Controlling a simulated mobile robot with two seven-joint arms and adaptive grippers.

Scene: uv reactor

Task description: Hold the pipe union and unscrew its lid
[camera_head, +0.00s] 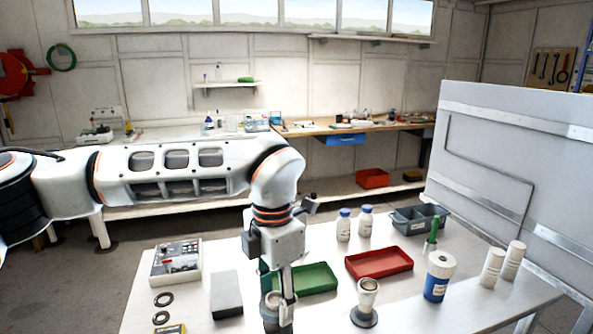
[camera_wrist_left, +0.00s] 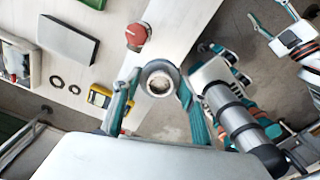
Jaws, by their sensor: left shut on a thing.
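My left gripper (camera_head: 280,300) reaches down at the front edge of the white table. Its teal fingers also show in the left wrist view (camera_wrist_left: 158,98), closed around a grey, round, ring-topped piece that looks like the pipe union (camera_wrist_left: 160,80). Its grey side (camera_head: 270,314) is partly hidden behind the gripper in the head view. Its centre looks pale and brownish; I cannot tell the lid apart from the body. What looks like my right gripper (camera_wrist_left: 268,14) is at the top right of the wrist view, fingers spread, apart from the union.
On the table (camera_head: 330,236) are a green tray (camera_head: 316,279), a red tray (camera_head: 379,262), a white cup-topped piece on a dark base (camera_head: 365,296), a blue-white jar (camera_head: 438,275), white bottles and a grey bin (camera_head: 420,219). A red-topped knob (camera_wrist_left: 137,35) stands near the union.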

